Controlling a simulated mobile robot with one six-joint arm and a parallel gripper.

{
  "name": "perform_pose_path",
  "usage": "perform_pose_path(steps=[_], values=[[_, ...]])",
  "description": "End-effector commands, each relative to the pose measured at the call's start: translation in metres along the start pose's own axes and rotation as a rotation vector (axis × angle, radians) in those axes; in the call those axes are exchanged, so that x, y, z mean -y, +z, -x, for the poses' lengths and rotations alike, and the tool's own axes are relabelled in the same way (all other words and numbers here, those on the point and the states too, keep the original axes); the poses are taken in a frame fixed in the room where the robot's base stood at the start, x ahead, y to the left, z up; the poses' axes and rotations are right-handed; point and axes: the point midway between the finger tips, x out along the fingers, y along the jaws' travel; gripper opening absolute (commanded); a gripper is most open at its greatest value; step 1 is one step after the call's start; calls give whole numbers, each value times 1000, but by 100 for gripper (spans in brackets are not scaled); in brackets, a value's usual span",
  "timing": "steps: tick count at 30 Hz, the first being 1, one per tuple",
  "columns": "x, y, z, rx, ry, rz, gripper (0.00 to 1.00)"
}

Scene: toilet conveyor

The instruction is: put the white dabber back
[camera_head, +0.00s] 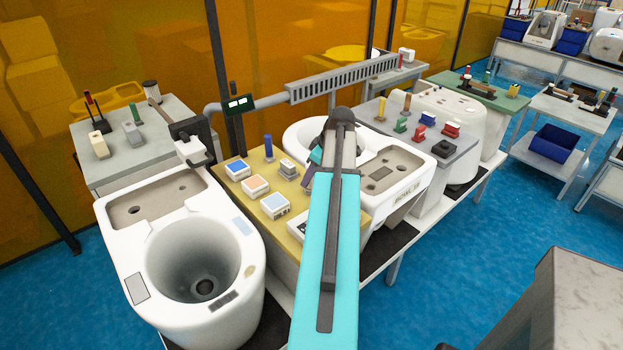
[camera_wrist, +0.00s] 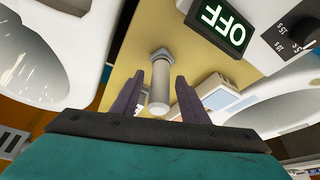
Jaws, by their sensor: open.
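In the wrist view, a pale grey-white cylinder, which looks like the white dabber (camera_wrist: 159,92), stands up from the tan board (camera_wrist: 122,72), with a wider collar at its far end. My gripper (camera_wrist: 159,76) is open, with one dark finger on each side of the dabber and a gap visible on each side.
On the tan board stand a blue upright piece (camera_head: 268,147) and several small boxes, such as a blue-topped box (camera_head: 237,170). White toilets (camera_head: 152,225) flank the board. An OFF sign (camera_wrist: 224,25) hangs close by in the wrist view.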

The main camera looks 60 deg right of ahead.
Motion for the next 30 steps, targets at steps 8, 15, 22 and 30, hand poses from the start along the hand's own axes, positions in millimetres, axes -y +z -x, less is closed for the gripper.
perform_pose_path(steps=[8, 15, 22, 30], values=[[0, 0, 33, -1, 1, 0, 40], [-1, 0, 62, 0, 1, -1, 40], [0, 0, 85, 0, 0, 0, 40], [0, 0, 95, 0, -1, -1, 40]])
